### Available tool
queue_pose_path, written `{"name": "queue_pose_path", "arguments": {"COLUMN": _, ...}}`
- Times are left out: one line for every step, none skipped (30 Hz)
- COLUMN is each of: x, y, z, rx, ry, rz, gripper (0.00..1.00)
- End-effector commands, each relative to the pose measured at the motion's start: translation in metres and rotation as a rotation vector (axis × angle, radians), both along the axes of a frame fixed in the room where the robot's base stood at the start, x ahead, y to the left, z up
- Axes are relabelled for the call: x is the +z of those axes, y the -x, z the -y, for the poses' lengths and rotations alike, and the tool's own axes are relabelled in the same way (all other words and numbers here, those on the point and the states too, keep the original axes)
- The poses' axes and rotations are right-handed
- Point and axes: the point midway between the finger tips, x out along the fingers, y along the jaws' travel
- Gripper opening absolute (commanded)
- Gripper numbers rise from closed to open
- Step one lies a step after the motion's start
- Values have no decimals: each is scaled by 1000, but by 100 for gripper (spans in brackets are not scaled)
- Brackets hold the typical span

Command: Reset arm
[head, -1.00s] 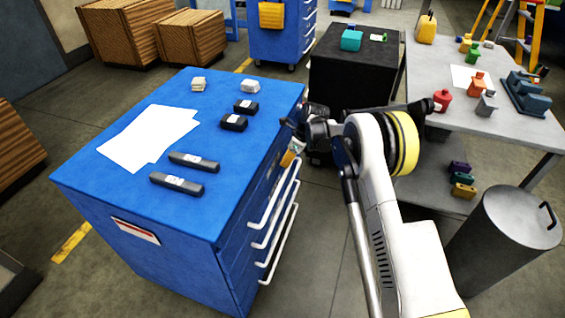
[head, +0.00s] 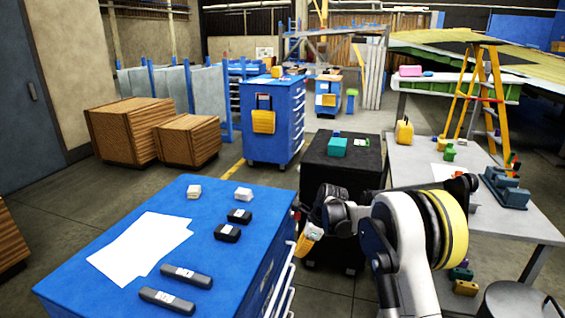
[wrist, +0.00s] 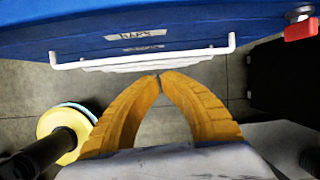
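My gripper (head: 305,245) hangs low beside the right, drawer-front side of the blue cabinet (head: 75,285). In the wrist view its two yellow fingers (wrist: 159,76) meet at the tips with nothing between them. The gripper is shut and empty. A white drawer handle (wrist: 140,58) with a label above it lies just beyond the fingertips in the wrist picture. I cannot tell whether the fingers touch it. My arm comes in from the lower right of the head view.
The cabinet top holds white papers (head: 140,250), dark blocks and bars, and small pale stacks. A black cabinet (head: 343,180) stands just behind my gripper. A grey table (head: 415,158) with small parts is on the right. Wooden crates (head: 125,130) stand at the left.

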Motion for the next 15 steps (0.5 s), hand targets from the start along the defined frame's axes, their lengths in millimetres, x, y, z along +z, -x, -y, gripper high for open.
{"name": "queue_pose_path", "arguments": {"x": 22, "y": 8, "z": 5, "rx": 43, "ry": 17, "rz": 31, "gripper": 0}}
{"name": "queue_pose_path", "arguments": {"x": 36, "y": 14, "z": 8, "rx": 78, "ry": 31, "rz": 55, "gripper": 0}}
{"name": "queue_pose_path", "arguments": {"x": 55, "y": 22, "z": 13, "rx": 128, "ry": 53, "rz": 91, "gripper": 0}}
{"name": "queue_pose_path", "arguments": {"x": 70, "y": 30, "z": 17, "rx": 169, "ry": 70, "rz": 116, "gripper": 0}}
{"name": "queue_pose_path", "arguments": {"x": 84, "y": 38, "z": 21, "rx": 210, "ry": 88, "rz": 144, "gripper": 0}}
{"name": "queue_pose_path", "arguments": {"x": 101, "y": 49, "z": 26, "rx": 264, "ry": 115, "rz": 178, "gripper": 0}}
{"name": "queue_pose_path", "arguments": {"x": 114, "y": 58, "z": 29, "rx": 306, "ry": 134, "rz": 204, "gripper": 0}}
{"name": "queue_pose_path", "arguments": {"x": 126, "y": 67, "z": 33, "rx": 345, "ry": 154, "rz": 228, "gripper": 0}}
{"name": "queue_pose_path", "arguments": {"x": 141, "y": 80, "z": 38, "rx": 400, "ry": 183, "rz": 260, "gripper": 0}}
{"name": "queue_pose_path", "arguments": {"x": 151, "y": 91, "z": 42, "rx": 443, "ry": 204, "rz": 285, "gripper": 0}}
{"name": "queue_pose_path", "arguments": {"x": 161, "y": 102, "z": 46, "rx": 484, "ry": 226, "rz": 306, "gripper": 0}}
{"name": "queue_pose_path", "arguments": {"x": 174, "y": 116, "z": 51, "rx": 540, "ry": 257, "rz": 337, "gripper": 0}}
{"name": "queue_pose_path", "arguments": {"x": 182, "y": 128, "z": 55, "rx": 582, "ry": 279, "rz": 358, "gripper": 0}}
{"name": "queue_pose_path", "arguments": {"x": 190, "y": 140, "z": 58, "rx": 624, "ry": 303, "rz": 379, "gripper": 0}}
{"name": "queue_pose_path", "arguments": {"x": 199, "y": 156, "z": 64, "rx": 681, "ry": 336, "rz": 406, "gripper": 0}}
